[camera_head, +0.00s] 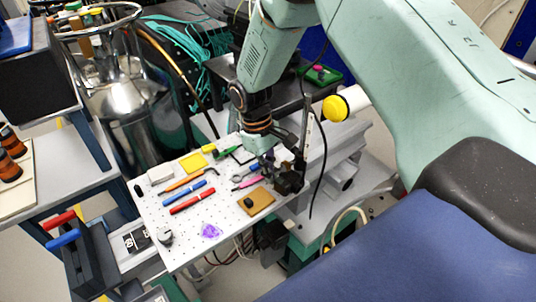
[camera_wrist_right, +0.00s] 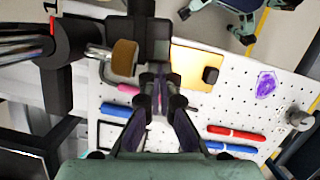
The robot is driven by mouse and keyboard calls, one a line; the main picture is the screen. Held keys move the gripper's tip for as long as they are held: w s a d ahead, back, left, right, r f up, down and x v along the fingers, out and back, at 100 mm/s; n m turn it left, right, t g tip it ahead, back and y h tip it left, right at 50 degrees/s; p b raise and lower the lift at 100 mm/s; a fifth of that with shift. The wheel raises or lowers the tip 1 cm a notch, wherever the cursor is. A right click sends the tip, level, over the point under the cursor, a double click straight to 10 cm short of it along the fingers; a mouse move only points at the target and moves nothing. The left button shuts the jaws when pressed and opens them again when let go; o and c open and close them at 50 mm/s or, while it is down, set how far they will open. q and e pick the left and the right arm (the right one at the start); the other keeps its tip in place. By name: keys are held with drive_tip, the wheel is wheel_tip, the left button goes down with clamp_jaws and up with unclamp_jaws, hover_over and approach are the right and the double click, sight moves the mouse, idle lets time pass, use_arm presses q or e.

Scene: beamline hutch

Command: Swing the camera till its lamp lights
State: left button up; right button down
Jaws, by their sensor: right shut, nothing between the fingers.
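My right gripper (camera_head: 268,165) reaches down over the white perforated board (camera_head: 150,215), beside a black mounted device (camera_head: 290,180) that looks like the camera at the board's right edge. In the right wrist view its fingers (camera_wrist_right: 160,78) are closed and empty, with their tips close to or touching the black block (camera_wrist_right: 152,40); I cannot tell contact. A tan knob (camera_wrist_right: 124,58) sits left of the block. I cannot make out a lit lamp on it. The gripper partly hides the device in the head view. My left gripper is not in view.
A steel dewar (camera_head: 140,110) is at left.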

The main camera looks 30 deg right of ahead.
sight(283, 186)
drive_tip(key=n, duration=0.1)
drive_tip(key=s+n+p, duration=0.1)
drive_tip(key=s+p, duration=0.1)
drive_tip(key=shift+s+a+r+n+h, duration=0.1)
drive_tip(key=shift+r+n+h, duration=0.2)
drive_tip(key=shift+n, duration=0.1)
drive_tip(key=shift+s+f+n+p, duration=0.2)
drive_tip(key=shift+s+n+p, duration=0.4)
drive_tip(key=shift+n+p, duration=0.45)
drive_tip(key=shift+s+d+n+t+h+p, duration=0.2)
drive_tip(key=shift+s+n, duration=0.15)
drive_tip(key=shift+n, duration=0.15)
drive_tip(key=shift+s+d+n+t+h+p, duration=0.1)
drive_tip(key=shift+s+n+t+h+p, duration=0.1)
drive_tip(key=shift+s+n, duration=0.2)
drive_tip(key=shift+f, duration=0.1)
